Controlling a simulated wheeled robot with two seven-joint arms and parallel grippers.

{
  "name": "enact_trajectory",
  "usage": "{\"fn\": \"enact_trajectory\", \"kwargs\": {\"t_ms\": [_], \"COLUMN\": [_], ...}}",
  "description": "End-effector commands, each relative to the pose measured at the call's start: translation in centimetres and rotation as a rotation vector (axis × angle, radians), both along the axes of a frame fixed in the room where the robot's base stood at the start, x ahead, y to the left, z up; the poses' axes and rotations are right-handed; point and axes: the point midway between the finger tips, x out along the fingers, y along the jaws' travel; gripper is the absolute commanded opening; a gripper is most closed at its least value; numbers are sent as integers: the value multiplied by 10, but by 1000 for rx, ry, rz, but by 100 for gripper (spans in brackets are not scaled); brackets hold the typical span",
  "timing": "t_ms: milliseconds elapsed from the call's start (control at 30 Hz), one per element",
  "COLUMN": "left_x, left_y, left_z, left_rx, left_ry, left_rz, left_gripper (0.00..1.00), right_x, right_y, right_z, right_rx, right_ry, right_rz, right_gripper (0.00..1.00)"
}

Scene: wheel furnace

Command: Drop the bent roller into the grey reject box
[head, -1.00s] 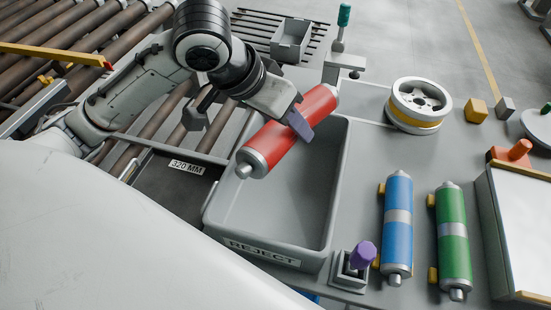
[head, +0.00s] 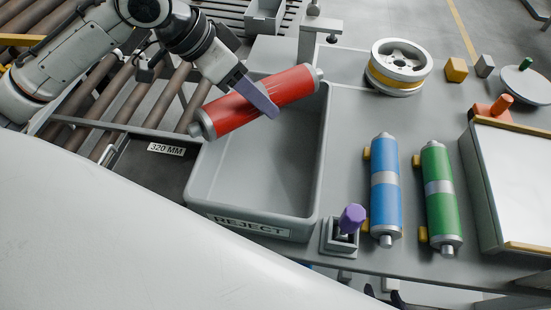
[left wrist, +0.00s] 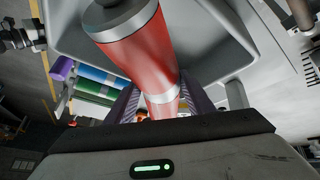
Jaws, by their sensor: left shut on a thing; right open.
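The red roller (head: 222,112) is held by my left gripper (head: 262,98), whose purple-grey fingers are shut around its middle. The roller lies tilted above the far part of the grey reject box (head: 262,222), its right end higher in the picture. Its left end reaches past the box's left rim. In the left wrist view the roller (left wrist: 140,50) runs between the fingers (left wrist: 150,105), with the box wall (left wrist: 215,45) behind. The box is open on top and its visible floor looks empty. I cannot make out a bend in the roller. My right gripper is not in view.
A blue roller (head: 386,205) and a green roller (head: 440,205) lie right of the box. A purple-knobbed fixture (head: 345,230) stands at its near right corner. A wheel (head: 398,68) sits behind. Conveyor rollers (head: 100,100) lie to the left.

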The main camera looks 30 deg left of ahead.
Motion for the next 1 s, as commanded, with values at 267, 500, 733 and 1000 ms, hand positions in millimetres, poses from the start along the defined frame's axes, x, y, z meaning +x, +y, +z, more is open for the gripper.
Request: {"fn": "enact_trajectory", "kwargs": {"t_ms": [267,500,733,1000], "left_x": [1,1,1,-1], "left_y": [-1,-1,-1,1], "left_z": [-16,-15,-15,-18], "left_rx": [-4,-4,-4,1], "left_ry": [-9,-8,-6,3], "left_rz": [0,1,0,0], "left_gripper": [0,0,70,70], "right_x": [0,1,1,2], "right_y": [0,-1,-1,-1], "right_z": [-26,-25,-25,-25], "right_rx": [-1,-1,-1,-1], "right_ry": [1,-1,-2,-3], "right_rz": [-1,0,0,1], "right_gripper": [43,43,43,43]}}
